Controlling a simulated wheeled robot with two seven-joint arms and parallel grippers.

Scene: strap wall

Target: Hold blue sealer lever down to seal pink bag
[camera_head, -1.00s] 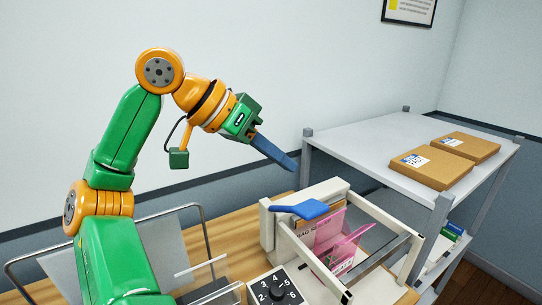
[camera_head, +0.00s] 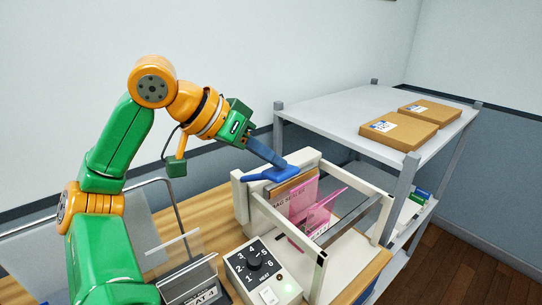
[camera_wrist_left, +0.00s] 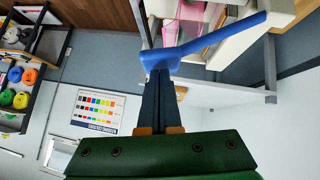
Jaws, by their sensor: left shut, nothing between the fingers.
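The blue sealer lever (camera_head: 285,174) is at the top left of the white sealer frame (camera_head: 314,262), its paddle about level and raised above the table. My left gripper (camera_head: 281,163) has its long blue-grey fingers shut and empty. Their tips meet the paddle from above in the head view; whether they press on it, I cannot tell. In the left wrist view, the lever (camera_wrist_left: 208,42) lies across the fingertips (camera_wrist_left: 160,76). The pink bag (camera_head: 308,208) stands inside the sealer frame beneath the lever, with its lower part partly hidden. My right gripper is not in view.
A heat dial box (camera_head: 262,272) stands in front of the sealer. A clear tray holder (camera_head: 187,278) is to its left. A grey shelf (camera_head: 335,112) with two cardboard boxes (camera_head: 400,130) stands behind right.

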